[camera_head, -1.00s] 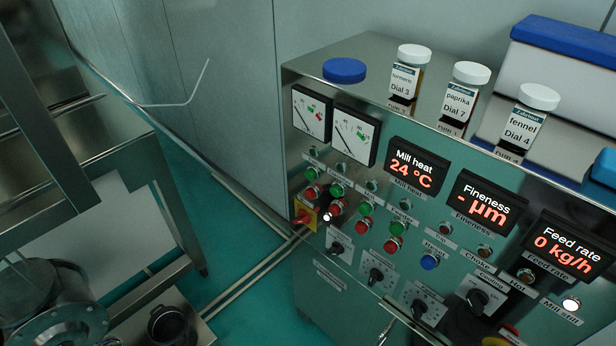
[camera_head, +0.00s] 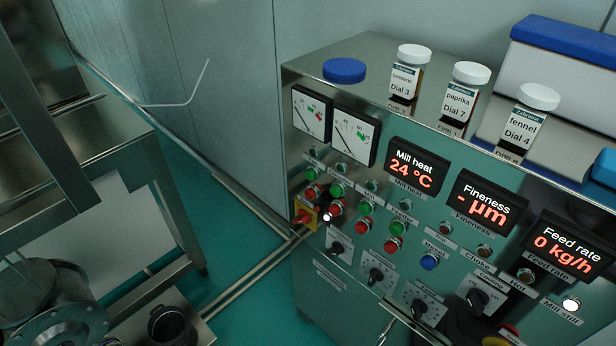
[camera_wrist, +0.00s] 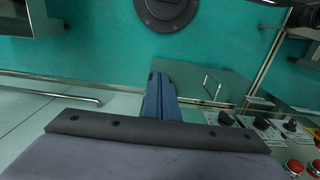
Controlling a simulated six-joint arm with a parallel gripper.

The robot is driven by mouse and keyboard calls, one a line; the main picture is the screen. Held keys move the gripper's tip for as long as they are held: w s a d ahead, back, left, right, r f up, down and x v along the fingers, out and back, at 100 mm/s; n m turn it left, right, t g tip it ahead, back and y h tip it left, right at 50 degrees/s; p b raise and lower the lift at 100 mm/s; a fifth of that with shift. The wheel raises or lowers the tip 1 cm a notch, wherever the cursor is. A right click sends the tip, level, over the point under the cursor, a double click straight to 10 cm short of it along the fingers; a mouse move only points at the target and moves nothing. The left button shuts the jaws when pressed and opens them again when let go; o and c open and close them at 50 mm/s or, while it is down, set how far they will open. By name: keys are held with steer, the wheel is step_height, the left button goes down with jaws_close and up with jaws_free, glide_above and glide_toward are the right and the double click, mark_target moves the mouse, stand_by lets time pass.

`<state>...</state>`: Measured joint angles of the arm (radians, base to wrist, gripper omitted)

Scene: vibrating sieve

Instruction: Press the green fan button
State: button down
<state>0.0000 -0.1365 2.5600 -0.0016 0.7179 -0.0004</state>
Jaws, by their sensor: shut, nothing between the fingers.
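The control panel (camera_head: 345,250) in the head view carries several green buttons above red ones. They include green buttons at the left (camera_head: 312,173), beside it (camera_head: 337,190), in the middle (camera_head: 366,208) and further right (camera_head: 397,228). The small labels above them are too blurred for me to tell which one is the fan. My gripper (camera_wrist: 158,78) shows in the wrist view with its blue fingers shut together and empty. It points past the cabinet front, apart from the buttons. Two red buttons (camera_wrist: 295,167) show at the lower right there; no green button shows in that view.
Black dials (camera_head: 376,276) sit below the buttons, and a red switch on a yellow plate (camera_head: 305,217) is at the panel's left. A cabinet handle (camera_wrist: 211,86) stands out near my fingers. Jars (camera_head: 467,92) stand on top. A metal frame (camera_head: 130,175) is at left.

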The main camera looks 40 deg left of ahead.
stand_by(0.3)
steer(key=w+a+r+n+t+y+p, duration=0.1)
steer(key=w+a+r+n+t, duration=0.1)
steer(key=w+a, duration=0.4)
steer(key=w+a+r+n+t+y+p, duration=0.1)
steer(key=w+a+r, duration=0.25)
steer(key=a, duration=0.55)
steer(key=w+a+r+n+t+y+p, duration=0.1)
steer(key=a+r+n+y, duration=0.15)
steer(key=a, duration=0.65)
steer(key=w+a+r+n+t+y+p, duration=0.15)
steer(key=a+r, duration=0.25)
steer(key=a, duration=0.6)
steer(key=s+a+f+m+t+y+b, duration=0.2)
steer(key=a+t+y+b, duration=0.1)
steer(key=a, duration=1.3)
steer(key=s+a+f+m+t+y+b, duration=0.1)
steer(key=s+a+f+m+t+y, duration=0.1)
steer(key=s+a, duration=0.6)
steer(key=shift+s+a+m+t+y+b, duration=0.35)
steer(key=shift+a+m+t, duration=0.2)
steer(key=shift+a+m, duration=0.25)
steer(key=shift+w+f, duration=0.1)
steer(key=shift+w, duration=0.1)
